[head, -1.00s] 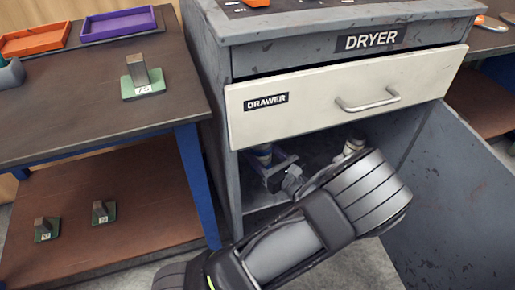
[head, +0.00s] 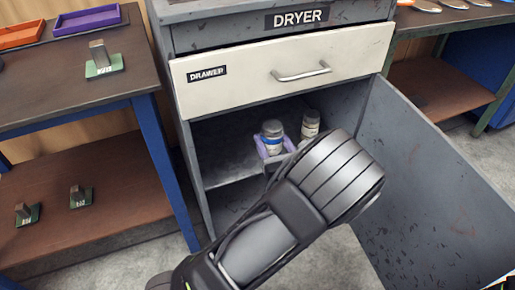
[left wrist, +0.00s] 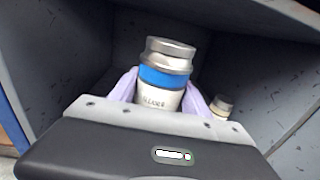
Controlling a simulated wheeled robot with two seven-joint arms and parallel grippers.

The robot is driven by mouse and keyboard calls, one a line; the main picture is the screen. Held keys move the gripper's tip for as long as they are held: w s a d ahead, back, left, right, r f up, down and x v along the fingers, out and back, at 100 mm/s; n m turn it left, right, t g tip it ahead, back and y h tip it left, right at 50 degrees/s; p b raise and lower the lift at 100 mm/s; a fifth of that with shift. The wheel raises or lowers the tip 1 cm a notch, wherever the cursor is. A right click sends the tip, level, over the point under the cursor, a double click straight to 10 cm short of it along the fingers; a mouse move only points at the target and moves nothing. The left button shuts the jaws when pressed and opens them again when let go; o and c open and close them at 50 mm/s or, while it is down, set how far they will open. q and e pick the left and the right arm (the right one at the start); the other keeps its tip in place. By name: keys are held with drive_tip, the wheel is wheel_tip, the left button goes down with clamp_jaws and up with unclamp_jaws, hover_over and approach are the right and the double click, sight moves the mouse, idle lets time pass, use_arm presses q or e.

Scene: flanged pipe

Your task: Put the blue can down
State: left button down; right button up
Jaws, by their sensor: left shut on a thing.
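The blue can (head: 272,138) is a silver-topped can with a blue band. It is upright inside the open lower compartment of the dryer cabinet (head: 190,190). My left gripper (head: 273,146) is shut on it, with a purple finger on each side. In the left wrist view the can (left wrist: 165,77) stands between the purple fingers of my left gripper (left wrist: 166,92), its lower part hidden by the gripper body. I cannot tell whether its base touches the shelf (head: 225,168). My right gripper is not in view.
A second, pale-labelled can (head: 311,125) stands to the right on the shelf; it also shows in the left wrist view (left wrist: 222,106). The cabinet door (head: 430,190) hangs open at right. The drawer (head: 285,70) is just above. Shelf room is clear to the left.

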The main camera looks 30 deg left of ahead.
use_arm(q)
drive_tip(key=w+d+r+m+t+h, duration=0.4)
drive_tip(key=d+r+h, duration=0.4)
drive_tip(key=d+r, duration=0.3)
drive_tip(key=d+m+t, duration=0.1)
drive_tip(key=m, duration=0.1)
drive_tip(key=shift+m+t+h, duration=0.4)
drive_tip(key=shift+f, duration=0.1)
